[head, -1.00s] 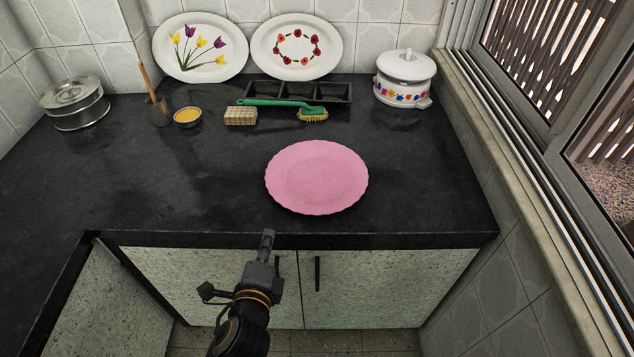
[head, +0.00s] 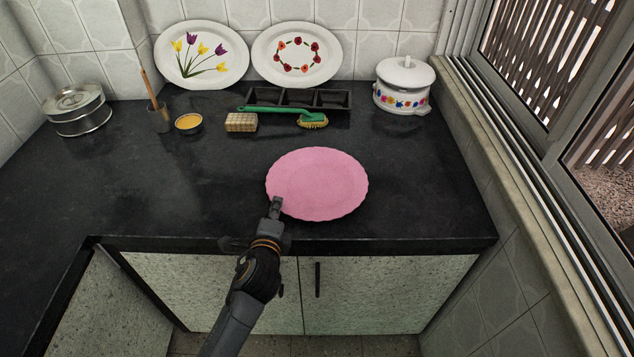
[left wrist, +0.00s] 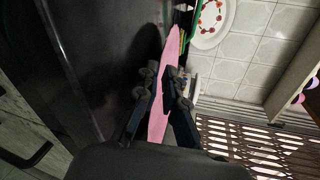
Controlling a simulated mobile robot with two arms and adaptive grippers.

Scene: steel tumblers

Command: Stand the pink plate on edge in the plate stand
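My left gripper (head: 276,203) is at the plate's front-left rim. In the left wrist view the pink plate (left wrist: 162,105) shows nearly edge-on between the two spread fingers of my left gripper (left wrist: 163,78), one on each side of it. My right gripper is not in view.
Two white plates (head: 203,77) lean on the wall. A white pot (head: 404,72) stands right.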

